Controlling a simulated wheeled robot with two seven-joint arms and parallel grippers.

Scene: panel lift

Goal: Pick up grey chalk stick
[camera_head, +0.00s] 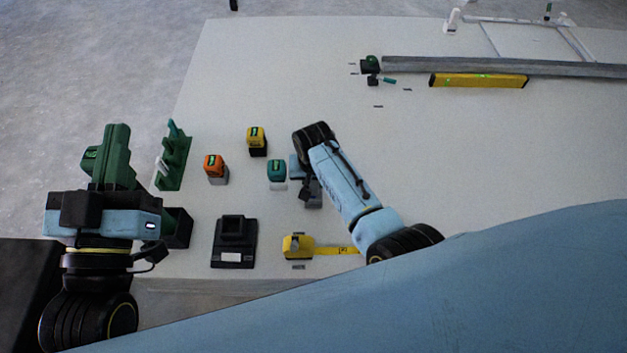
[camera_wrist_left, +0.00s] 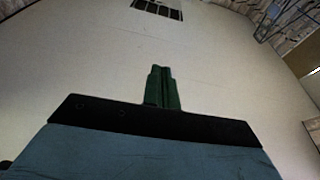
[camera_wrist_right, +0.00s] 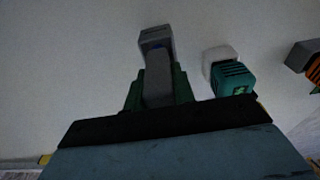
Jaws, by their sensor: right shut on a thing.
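My right gripper (camera_wrist_right: 157,92) is shut on a grey, stick-like piece, which I take to be the grey chalk stick (camera_wrist_right: 158,75). Its green fingers lie on either side of it in the right wrist view. A grey block (camera_wrist_right: 157,38) is just beyond its tip; whether they touch I cannot tell. In the head view the right gripper (camera_head: 303,178) is low over the table beside the teal block, and the held piece is mostly hidden. My left gripper (camera_wrist_left: 162,88) has its green fingers together and holds nothing. It also shows in the head view (camera_head: 117,140), left of the table.
Near the right gripper stand a teal block (camera_head: 277,169), a yellow block (camera_head: 256,136) and an orange block (camera_head: 213,164). A yellow level (camera_head: 478,80) lies far back. The table's middle is clear.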

